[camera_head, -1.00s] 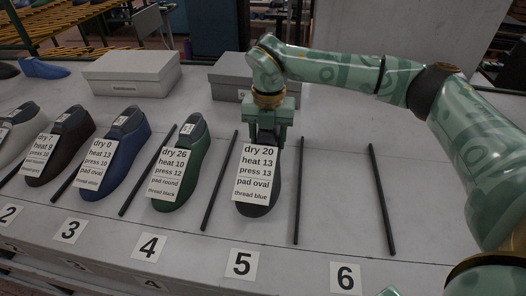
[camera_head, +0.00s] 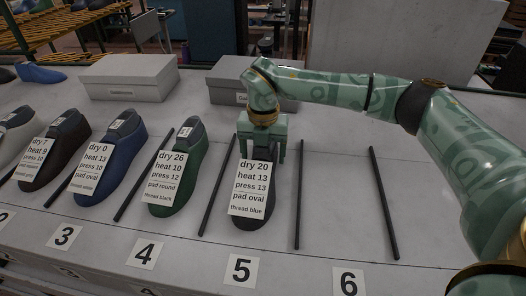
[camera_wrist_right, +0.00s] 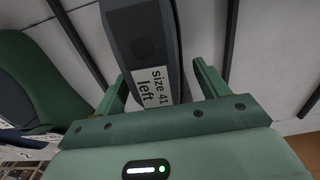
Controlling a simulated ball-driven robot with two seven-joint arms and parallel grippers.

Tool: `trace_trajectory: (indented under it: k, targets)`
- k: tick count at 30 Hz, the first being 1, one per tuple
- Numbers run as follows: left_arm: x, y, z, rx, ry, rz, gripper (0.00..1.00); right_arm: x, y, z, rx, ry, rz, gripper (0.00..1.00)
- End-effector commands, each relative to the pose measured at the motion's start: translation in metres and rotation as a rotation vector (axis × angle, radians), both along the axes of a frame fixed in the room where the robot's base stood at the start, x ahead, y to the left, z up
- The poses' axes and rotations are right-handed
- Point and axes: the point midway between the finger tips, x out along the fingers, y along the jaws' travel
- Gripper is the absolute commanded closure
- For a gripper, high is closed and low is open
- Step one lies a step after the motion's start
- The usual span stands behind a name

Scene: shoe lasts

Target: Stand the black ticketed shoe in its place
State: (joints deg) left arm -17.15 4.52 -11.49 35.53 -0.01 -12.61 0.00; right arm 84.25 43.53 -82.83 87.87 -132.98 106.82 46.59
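The black ticketed shoe (camera_head: 256,220) stands upright behind the number 5 card (camera_head: 240,270), between two dark rods. Its white ticket (camera_head: 252,188) reads dry 20, heat 13, press 13, pad oval, thread blue. My right gripper (camera_head: 262,156) is above the shoe's heel end, with its fingers apart on either side. In the right wrist view the shoe's dark top (camera_wrist_right: 150,35) carries a label reading size 41 left. It lies between the open fingers (camera_wrist_right: 162,88), with gaps visible beside it. My left gripper is out of view.
A green shoe (camera_head: 183,205) stands to the left behind card 4 (camera_head: 146,253), then a blue one (camera_head: 112,175) and a brown one (camera_head: 60,165). The space behind card 6 (camera_head: 348,282) is empty. Two grey boxes (camera_head: 126,80) stand at the back.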

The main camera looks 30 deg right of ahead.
Motion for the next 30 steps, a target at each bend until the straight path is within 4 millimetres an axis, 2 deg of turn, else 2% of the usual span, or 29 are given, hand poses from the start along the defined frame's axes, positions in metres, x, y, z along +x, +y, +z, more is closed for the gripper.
trace_trajectory:
  k: [4, 7, 15, 21, 30]
  targets:
    - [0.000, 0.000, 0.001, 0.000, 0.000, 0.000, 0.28, 0.000, 0.000, 0.004, 0.000, -0.001, 0.000, 0.26]
    - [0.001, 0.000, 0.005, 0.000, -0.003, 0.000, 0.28, 0.001, 0.000, 0.018, 0.001, -0.004, 0.000, 0.26]
    - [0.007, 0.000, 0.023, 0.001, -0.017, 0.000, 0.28, 0.000, 0.000, 0.082, 0.000, -0.005, -0.001, 0.26]
    - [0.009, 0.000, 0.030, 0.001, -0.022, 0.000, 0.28, 0.001, 0.000, 0.114, 0.001, -0.004, -0.001, 0.26]
    - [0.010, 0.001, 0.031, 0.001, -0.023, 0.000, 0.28, 0.000, 0.000, 0.121, 0.001, 0.001, 0.000, 0.26]
